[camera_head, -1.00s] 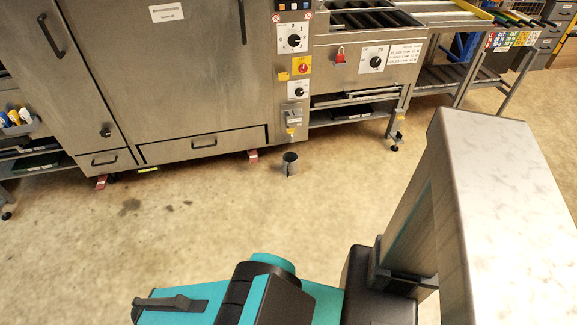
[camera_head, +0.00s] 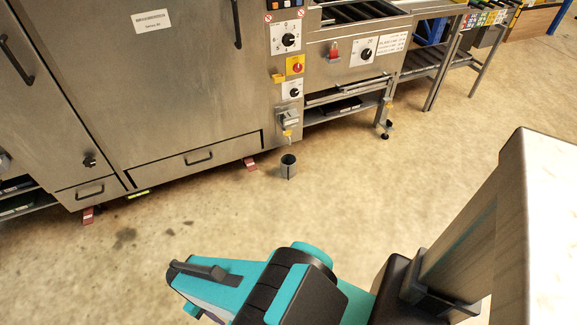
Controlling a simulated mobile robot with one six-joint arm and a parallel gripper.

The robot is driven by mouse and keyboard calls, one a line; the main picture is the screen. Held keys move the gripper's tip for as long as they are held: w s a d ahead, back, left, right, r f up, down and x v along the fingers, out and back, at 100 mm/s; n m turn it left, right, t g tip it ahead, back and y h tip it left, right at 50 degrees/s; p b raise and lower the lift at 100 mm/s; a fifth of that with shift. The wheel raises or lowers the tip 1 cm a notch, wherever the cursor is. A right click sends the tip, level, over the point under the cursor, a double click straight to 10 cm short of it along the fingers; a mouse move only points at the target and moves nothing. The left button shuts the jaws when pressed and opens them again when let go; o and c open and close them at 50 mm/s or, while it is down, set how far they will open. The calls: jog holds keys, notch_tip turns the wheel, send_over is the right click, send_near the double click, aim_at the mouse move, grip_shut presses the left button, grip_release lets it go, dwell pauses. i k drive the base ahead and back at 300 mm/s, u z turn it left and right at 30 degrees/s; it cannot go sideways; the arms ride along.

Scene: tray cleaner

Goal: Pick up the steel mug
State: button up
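The steel mug (camera_head: 288,167) is a small grey metal cylinder with a dark open top. It stands upright on the floor in the head view, just in front of the large steel machine and right of a red foot piece. Parts of my teal and black arm fill the bottom middle of the view, well nearer than the mug and apart from it. I cannot make out my gripper's fingertips, and nothing of mine touches the mug.
The steel machine (camera_head: 160,80) with drawers and a control panel stands behind the mug. A roller table (camera_head: 440,60) extends to the right, with a metal leg (camera_head: 383,118) right of the mug. The floor (camera_head: 390,180) between my arm and the mug is clear.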

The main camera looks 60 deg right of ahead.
aim_at(287, 161)
jog(key=z, duration=0.65)
jog(key=i, duration=1.1)
jog(key=z, duration=0.45)
